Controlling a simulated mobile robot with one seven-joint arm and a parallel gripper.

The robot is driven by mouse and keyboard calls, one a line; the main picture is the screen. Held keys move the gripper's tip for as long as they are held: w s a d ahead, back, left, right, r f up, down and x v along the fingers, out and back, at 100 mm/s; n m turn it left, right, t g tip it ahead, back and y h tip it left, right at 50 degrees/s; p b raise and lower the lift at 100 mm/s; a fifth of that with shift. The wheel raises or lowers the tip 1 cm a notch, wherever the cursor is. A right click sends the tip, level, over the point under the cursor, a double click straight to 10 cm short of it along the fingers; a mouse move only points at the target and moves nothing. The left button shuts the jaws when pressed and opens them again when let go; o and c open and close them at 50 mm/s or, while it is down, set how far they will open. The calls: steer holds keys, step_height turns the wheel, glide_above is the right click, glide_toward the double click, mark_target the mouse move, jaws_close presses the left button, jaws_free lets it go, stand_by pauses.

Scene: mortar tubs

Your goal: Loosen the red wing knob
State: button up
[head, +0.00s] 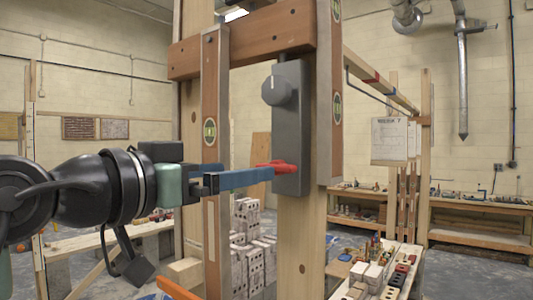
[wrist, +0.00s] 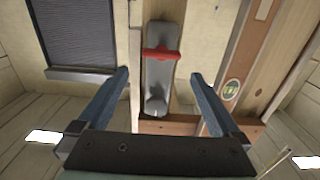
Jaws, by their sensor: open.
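The red wing knob (head: 280,166) sits on the lower part of a grey upright panel (head: 290,130). In the wrist view the knob (wrist: 161,53) lies crosswise on the panel, with its wings spread left and right. My gripper (head: 248,172) is open, its blue fingers pointing at the panel from the left in the head view. There, the near fingertip reaches the knob's left end. In the wrist view my gripper (wrist: 159,76) has its fingers wide apart, empty, with the knob beyond the tips and between their lines. I cannot tell whether anything touches.
A round grey dial (head: 277,90) sits above the knob on the same panel. The panel is on a wooden post (head: 300,240) beside timber uprights with a level vial (head: 337,108). Stacked blocks (head: 247,240) and a cluttered bench (head: 385,270) stand behind and below.

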mark_target(271, 165)
steer(key=p+x, duration=0.3)
steer(key=x, duration=0.3)
steer(key=shift+w+d+r, duration=0.15)
steer(key=shift+w, duration=0.15)
steer(key=shift+w+d+f, duration=0.2)
steer(key=shift+w+d, duration=0.2)
steer(key=shift+w, duration=0.25)
steer(key=shift+c, duration=0.3)
steer(key=c, duration=1)
